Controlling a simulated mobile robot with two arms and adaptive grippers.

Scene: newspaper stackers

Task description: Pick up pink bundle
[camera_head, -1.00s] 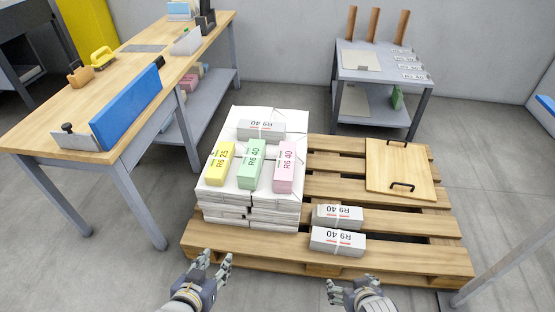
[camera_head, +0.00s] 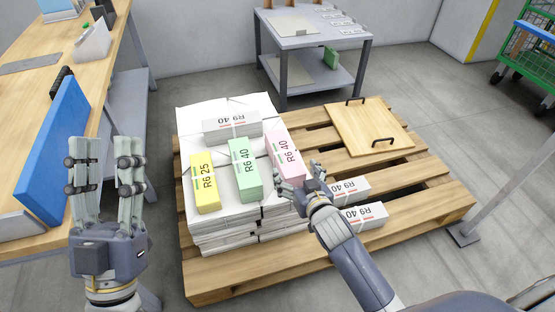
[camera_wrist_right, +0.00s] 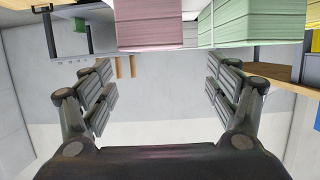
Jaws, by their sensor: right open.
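The pink bundle (camera_head: 285,153), marked R6 40, lies on top of the white paper stack (camera_head: 225,230), at its right side. My right gripper (camera_head: 298,184) is open at the near end of the pink bundle and hides part of it; I cannot tell whether they touch. In the right wrist view, the pink bundle (camera_wrist_right: 149,24) shows at the top, beyond the spread fingers (camera_wrist_right: 165,85), with nothing between them. My left gripper (camera_head: 106,165) is open and empty, raised at the left, apart from the stack.
A green bundle (camera_head: 244,170) lies left of the pink one, then a yellow bundle (camera_head: 205,183). A grey-white bundle (camera_head: 232,127) lies behind them. More white bundles (camera_head: 363,215) and a wooden board (camera_head: 368,128) lie on the pallet (camera_head: 415,213). A workbench (camera_head: 110,45) stands left.

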